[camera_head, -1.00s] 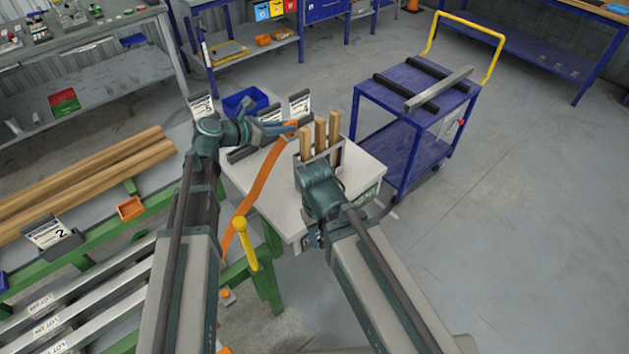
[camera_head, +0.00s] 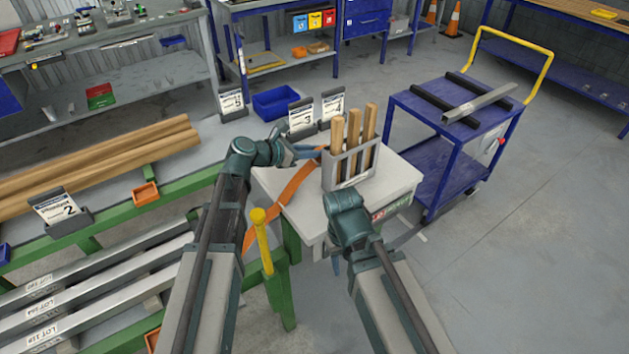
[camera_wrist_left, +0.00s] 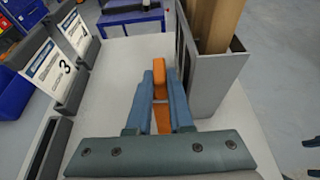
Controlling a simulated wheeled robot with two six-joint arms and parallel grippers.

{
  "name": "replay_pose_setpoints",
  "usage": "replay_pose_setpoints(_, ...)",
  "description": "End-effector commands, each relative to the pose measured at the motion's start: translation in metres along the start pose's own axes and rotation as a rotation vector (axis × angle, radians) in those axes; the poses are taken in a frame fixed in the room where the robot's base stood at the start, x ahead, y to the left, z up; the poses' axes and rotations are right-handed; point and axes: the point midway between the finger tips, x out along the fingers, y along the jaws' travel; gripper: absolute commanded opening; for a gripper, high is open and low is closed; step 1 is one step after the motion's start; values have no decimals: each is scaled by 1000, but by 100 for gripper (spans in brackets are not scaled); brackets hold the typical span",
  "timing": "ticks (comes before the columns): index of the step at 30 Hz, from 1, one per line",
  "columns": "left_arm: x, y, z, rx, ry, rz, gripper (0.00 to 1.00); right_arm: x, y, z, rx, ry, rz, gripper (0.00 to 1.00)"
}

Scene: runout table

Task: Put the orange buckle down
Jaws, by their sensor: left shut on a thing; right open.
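The orange buckle (camera_wrist_left: 158,74) is between the blue fingers of my left gripper (camera_wrist_left: 160,82) in the left wrist view, and the gripper is shut on it. In the head view my left gripper (camera_head: 306,153) is over the white table (camera_head: 299,213), just left of the grey holder. The orange strap (camera_head: 290,196) runs from there across the table and over its left edge. I cannot tell whether the buckle touches the tabletop. My right gripper (camera_head: 337,266) is low at the table's front edge, open, mostly hidden behind its own wrist.
A grey holder (camera_head: 352,172) with wooden bars stands right beside the left gripper. Label cards (camera_head: 301,117) and a blue bin (camera_head: 276,102) are behind. A yellow-topped post (camera_head: 262,240) stands at the front left. A blue cart (camera_head: 450,130) is to the right. The table's front is bare.

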Motion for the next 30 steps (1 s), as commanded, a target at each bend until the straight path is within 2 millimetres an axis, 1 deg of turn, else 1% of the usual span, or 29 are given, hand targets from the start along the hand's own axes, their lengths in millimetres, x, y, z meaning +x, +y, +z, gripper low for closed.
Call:
replay_pose_setpoints(1,6,0,-15,0,-1,0,0,16,-2,-1,0,0,0,50)
replay_pose_setpoints(4,8,0,-20,0,-1,0,0,22,-2,-1,0,0,0,50)
replay_pose_setpoints(9,8,0,-19,0,-1,0,0,20,-2,-1,0,0,0,50)
replay_pose_setpoints(11,9,0,-21,0,-1,0,0,22,-2,-1,0,0,0,50)
replay_pose_setpoints(14,12,0,-29,0,-1,0,0,31,-3,-2,0,0,0,50)
replay_pose_setpoints(18,20,0,-47,0,-1,0,0,51,-5,-3,-1,0,0,50)
replay_pose_setpoints(22,25,0,-61,0,-1,0,0,65,-6,-4,-1,0,0,50)
replay_pose_setpoints(30,25,0,-60,0,-1,0,0,64,-6,-4,-1,0,0,50)
